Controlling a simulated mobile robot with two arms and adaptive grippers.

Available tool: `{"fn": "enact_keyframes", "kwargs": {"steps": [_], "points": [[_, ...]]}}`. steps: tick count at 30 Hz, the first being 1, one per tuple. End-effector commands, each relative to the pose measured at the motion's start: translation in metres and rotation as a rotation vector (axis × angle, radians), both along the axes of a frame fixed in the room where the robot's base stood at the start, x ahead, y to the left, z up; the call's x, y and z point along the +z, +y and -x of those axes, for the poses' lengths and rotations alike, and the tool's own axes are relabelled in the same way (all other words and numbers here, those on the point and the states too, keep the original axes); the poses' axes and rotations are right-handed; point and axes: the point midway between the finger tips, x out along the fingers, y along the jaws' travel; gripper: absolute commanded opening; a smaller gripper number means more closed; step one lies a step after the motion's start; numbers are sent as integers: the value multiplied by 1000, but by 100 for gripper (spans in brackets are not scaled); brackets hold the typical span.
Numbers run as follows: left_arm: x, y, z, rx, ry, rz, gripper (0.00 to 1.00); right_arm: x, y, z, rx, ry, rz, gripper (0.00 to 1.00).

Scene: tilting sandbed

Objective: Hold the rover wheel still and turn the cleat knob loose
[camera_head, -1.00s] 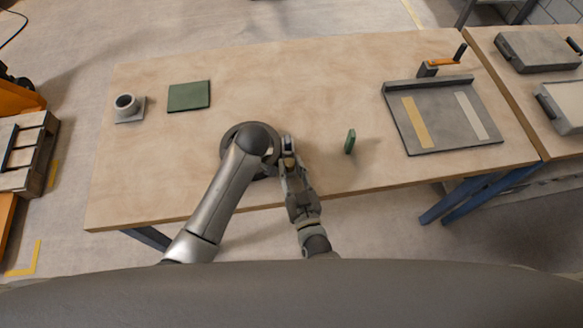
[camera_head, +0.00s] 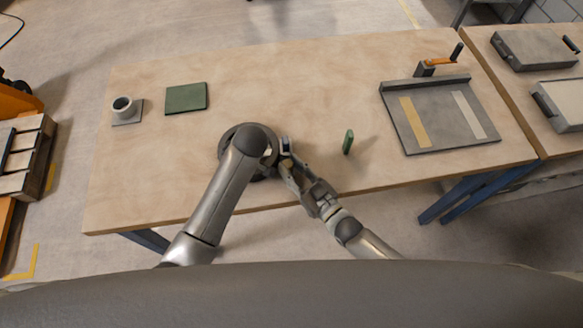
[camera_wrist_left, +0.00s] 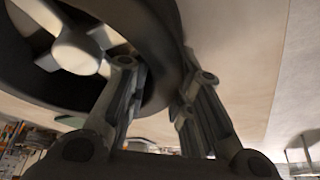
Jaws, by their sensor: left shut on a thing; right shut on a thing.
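The rover wheel (camera_head: 227,142) is a dark ring lying on the table near its front edge, partly covered by my left arm. In the left wrist view its dark rim (camera_wrist_left: 165,40) and pale spokes (camera_wrist_left: 75,52) show close up. My left gripper (camera_wrist_left: 160,85) is shut on the rim, with one finger on each side of it. In the head view my left arm hides that gripper. My right gripper (camera_head: 286,153) is shut at the wheel's right side. The cleat knob is too small and covered to make out between its fingers.
A grey tray with strips (camera_head: 435,125) and an orange-handled crank (camera_head: 441,61) is at the right. A green pad (camera_head: 186,97) and a cup on a plate (camera_head: 124,108) are at the left. The table's middle back is clear.

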Motion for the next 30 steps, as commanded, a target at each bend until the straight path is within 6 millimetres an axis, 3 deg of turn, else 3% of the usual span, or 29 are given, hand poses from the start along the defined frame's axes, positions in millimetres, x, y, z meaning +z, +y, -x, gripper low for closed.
{"fn": "enact_keyframes", "kwargs": {"steps": [10,11,15,25,30], "points": [[1,0,-1,-1,-3,-1,0,1,1,0,10,-1,-3,4],[1,0,-1,-1,-3,-1,0,1,1,0,10,-1,-3,31],[1,0,-1,-1,-3,-1,0,1,0,0,9,-1,-2,49],[1,0,-1,0,-3,0,0,0,-1,1,8,1,-1,49],[1,0,-1,0,-3,0,0,-1,-13,17,8,3,1,49]]}}
